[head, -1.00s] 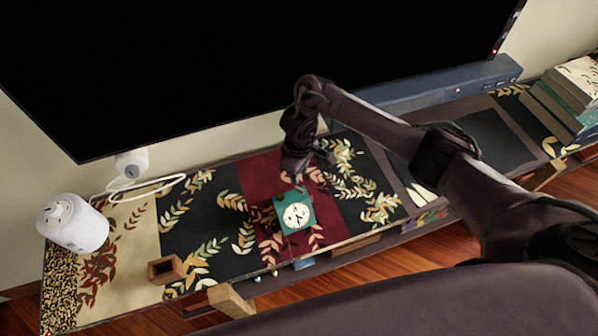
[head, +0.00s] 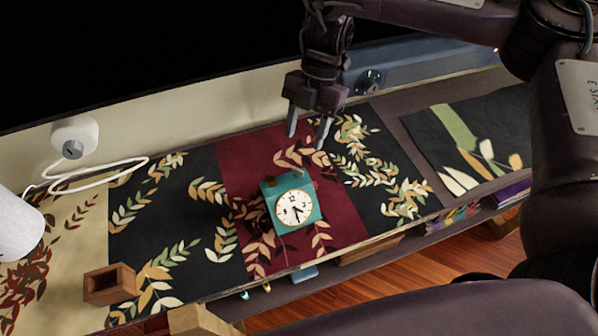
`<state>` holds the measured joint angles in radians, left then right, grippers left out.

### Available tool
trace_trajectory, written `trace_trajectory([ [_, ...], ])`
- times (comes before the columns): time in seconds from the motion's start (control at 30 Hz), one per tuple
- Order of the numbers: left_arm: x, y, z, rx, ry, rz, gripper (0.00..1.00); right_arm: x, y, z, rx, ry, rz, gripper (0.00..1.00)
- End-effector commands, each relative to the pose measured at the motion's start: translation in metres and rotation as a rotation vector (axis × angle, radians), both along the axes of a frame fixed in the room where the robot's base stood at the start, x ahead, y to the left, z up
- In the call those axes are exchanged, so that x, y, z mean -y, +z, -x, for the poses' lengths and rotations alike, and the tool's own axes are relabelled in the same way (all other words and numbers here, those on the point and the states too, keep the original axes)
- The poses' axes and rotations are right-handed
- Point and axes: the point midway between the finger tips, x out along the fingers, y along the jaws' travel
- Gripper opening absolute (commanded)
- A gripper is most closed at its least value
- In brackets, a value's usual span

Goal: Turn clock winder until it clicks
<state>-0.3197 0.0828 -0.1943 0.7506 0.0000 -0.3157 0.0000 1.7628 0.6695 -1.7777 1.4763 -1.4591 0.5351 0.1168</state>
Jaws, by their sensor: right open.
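A small teal clock (head: 292,208) with a round white face stands on the dark red part of the patterned shelf top. A small brown knob (head: 270,181) shows on its top left, and a small red part (head: 316,184) shows at its right side. I cannot tell which is the winder. My right gripper (head: 308,128) is open and empty, pointing down behind and a little above the clock, apart from it. My left gripper is not in view.
A blue-grey bar-shaped box (head: 420,62) lies behind my right gripper under the large black screen (head: 130,50). A small wooden box (head: 110,284) and a white cylinder (head: 18,225) stand at the left. The runner beside the clock is clear.

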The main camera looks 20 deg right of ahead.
Motion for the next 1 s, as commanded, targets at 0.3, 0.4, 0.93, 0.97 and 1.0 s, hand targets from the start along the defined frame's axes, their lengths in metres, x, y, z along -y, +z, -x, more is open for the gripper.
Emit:
trace_trajectory([
  [0.3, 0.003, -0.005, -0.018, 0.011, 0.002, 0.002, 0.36, -0.007, -0.029, 0.012, -0.011, 0.028, -0.016, 0.49],
  [0.4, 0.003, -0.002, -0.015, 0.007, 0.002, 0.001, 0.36, -0.011, -0.041, 0.017, -0.011, 0.028, -0.012, 0.49],
  [0.93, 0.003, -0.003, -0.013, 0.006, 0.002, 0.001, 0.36, -0.021, -0.071, 0.024, -0.006, 0.025, -0.013, 0.49],
  [0.97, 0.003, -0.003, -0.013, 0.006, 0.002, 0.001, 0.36, -0.021, -0.072, 0.024, -0.006, 0.025, -0.013, 0.49],
  [1.0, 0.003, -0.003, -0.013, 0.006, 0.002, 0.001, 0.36, -0.021, -0.072, 0.024, -0.006, 0.025, -0.013, 0.46],
])
